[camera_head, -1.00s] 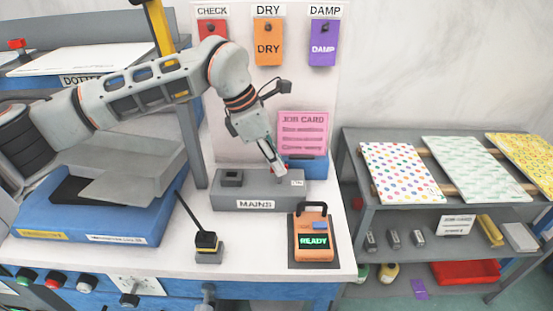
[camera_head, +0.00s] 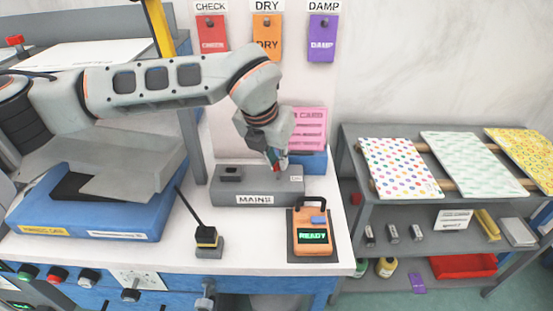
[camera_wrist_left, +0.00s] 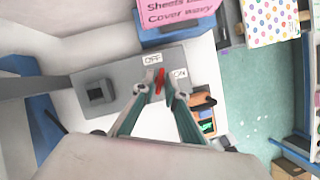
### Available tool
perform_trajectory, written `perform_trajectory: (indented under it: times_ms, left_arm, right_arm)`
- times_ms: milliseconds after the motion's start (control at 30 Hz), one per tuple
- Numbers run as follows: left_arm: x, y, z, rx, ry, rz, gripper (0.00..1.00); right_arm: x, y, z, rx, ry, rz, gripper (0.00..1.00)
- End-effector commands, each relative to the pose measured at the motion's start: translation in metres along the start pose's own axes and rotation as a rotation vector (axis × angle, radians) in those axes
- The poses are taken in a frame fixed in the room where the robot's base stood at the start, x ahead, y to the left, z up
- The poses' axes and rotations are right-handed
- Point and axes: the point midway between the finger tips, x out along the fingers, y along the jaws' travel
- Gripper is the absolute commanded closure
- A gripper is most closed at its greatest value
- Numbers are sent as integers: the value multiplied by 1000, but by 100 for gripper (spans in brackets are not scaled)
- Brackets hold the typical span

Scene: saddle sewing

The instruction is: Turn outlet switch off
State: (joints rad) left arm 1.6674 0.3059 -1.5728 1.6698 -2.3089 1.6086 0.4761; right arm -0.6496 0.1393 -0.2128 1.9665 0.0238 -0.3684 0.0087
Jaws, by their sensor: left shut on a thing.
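The grey outlet box (camera_head: 275,198) labelled MAINS stands on the white bench in the head view, with a dark socket (camera_head: 231,174) on its left part. My left gripper (camera_head: 275,166) points down at the right part of its top. In the left wrist view a small red switch lever (camera_wrist_left: 160,80) stands between the fingertips of my left gripper (camera_wrist_left: 158,90), which are shut on it. The OFF label (camera_wrist_left: 152,59) and ON label (camera_wrist_left: 180,73) lie beyond and to the right of the lever. Its exact tilt is hard to tell. My right gripper is not in view.
An orange device reading READY (camera_head: 312,237) stands in front of the box. A black plug-like piece (camera_head: 207,239) stands front left. A pink job card (camera_head: 308,128) stands behind in a blue holder. A rack with patterned boards (camera_head: 400,168) is at right.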

Motion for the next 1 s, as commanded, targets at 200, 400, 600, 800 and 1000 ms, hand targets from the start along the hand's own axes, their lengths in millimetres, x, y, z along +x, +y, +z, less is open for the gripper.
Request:
perform_trajectory:
  times_ms: [200, 400, 600, 800, 1000]
  left_arm:
    - [0, -2, 1, -170, -2, 72, 100]
    - [0, -2, 1, -297, -1, 124, 100]
    - [-1, -3, 1, -378, -1, 156, 100]
    - [-1, -2, 1, -417, 0, 172, 100]
    - [-1, -2, 1, -426, 0, 176, 100]
  right_arm:
    - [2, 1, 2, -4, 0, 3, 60]
    - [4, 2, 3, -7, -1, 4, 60]
    - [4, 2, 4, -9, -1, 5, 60]
    - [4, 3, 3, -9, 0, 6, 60]
    - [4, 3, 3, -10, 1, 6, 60]
